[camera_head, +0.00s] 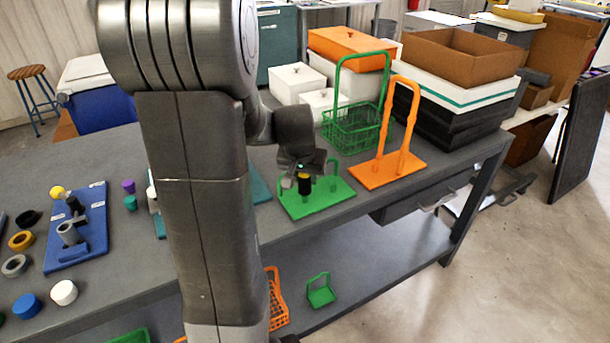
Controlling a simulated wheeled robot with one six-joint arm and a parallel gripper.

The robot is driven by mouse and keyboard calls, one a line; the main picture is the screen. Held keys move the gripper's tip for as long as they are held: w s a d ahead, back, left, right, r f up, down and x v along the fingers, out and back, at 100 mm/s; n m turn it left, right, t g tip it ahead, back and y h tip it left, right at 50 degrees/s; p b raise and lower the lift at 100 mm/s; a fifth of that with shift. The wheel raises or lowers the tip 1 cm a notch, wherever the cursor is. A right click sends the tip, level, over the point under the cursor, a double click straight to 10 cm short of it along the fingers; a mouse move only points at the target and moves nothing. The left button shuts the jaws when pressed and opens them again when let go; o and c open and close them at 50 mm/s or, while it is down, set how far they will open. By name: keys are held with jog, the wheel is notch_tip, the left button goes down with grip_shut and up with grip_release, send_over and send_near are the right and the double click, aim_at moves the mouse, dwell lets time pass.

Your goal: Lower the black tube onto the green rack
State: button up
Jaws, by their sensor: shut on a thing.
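The black tube (305,187) is small and dark with a yellow band at its top. It stands upright in my gripper (303,176), which is shut on it and points down. The green rack (320,203) is a flat plate with upright posts on the grey workbench. The tube is over the rack's plate, between posts. I cannot tell whether its lower end touches the plate. My arm and gripper hide part of the rack's back.
An orange rack (390,172) with a tall loop stands close on the right. A green wire basket (352,132) is behind. A blue fixture board (80,238) and several loose rings and caps lie at left. A smaller green rack (320,292) sits on the lower shelf.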

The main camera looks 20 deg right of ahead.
jog(key=shift+f+b, duration=1.35)
jog(key=shift+f, duration=0.3)
dwell(0.6)
jog(key=o, duration=1.7)
jog(key=shift+r+p, duration=2.95)
jog(key=shift+r, duration=1.1)
